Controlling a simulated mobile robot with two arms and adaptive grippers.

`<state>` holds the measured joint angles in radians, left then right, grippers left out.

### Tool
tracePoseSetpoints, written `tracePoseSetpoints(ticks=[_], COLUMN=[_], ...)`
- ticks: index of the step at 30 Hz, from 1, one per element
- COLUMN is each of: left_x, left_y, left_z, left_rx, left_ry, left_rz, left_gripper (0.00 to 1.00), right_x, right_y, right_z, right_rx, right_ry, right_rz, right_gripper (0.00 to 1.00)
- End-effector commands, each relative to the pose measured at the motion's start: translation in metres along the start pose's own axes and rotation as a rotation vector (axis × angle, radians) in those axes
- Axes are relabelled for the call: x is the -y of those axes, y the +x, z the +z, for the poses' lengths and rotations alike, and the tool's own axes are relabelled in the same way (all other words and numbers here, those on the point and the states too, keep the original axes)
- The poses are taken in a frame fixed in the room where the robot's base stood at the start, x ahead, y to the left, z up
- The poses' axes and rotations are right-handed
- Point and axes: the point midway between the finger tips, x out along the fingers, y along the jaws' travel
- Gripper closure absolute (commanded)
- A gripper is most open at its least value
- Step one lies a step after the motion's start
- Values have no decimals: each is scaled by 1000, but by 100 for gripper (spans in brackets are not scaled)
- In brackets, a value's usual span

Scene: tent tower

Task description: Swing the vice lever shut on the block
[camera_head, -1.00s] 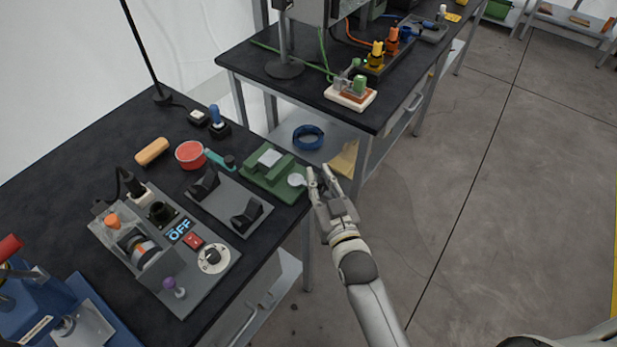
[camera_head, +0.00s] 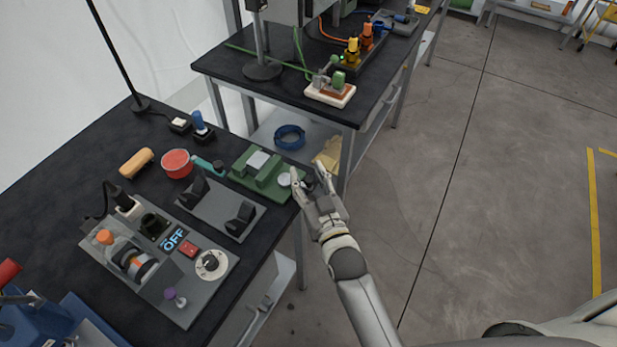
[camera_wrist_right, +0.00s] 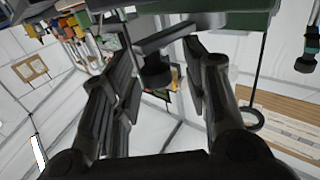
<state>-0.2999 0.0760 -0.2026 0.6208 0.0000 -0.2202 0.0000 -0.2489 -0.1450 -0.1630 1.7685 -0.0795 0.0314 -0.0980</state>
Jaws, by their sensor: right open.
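The green vice (camera_head: 251,187) sits at the right front edge of the near black table, with a pale grey block (camera_head: 258,161) between its raised green parts and a pale round disc (camera_head: 285,180) at its right end. My right gripper (camera_head: 309,174) is open at that end, just past the table edge. My left gripper is out of view.
A grey bracket with two black uprights (camera_head: 213,213) and a control panel (camera_head: 170,308) stand left of the vice. A red bowl (camera_head: 177,170) is behind them. A second black table (camera_head: 290,88) stands beyond a gap. The floor on the right is clear.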

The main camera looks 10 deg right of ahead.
Motion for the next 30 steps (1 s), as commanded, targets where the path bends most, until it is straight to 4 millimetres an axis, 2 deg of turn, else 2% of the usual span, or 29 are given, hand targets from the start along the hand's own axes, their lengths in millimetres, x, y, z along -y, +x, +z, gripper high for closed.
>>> tracePoseSetpoints(ticks=[7,11,24,30], left_x=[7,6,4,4], left_y=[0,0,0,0], left_z=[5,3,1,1], left_rx=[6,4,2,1], left_ry=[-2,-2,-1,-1], left_rz=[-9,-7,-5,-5], left_gripper=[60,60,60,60], right_x=[0,0,0,0], right_y=[-2,-11,-89,-113], right_z=[2,2,2,2], right_rx=[3,4,5,4], right_ry=[-1,-2,-1,-1], right_rz=[0,0,0,-1], right_gripper=[58,58,58,58])
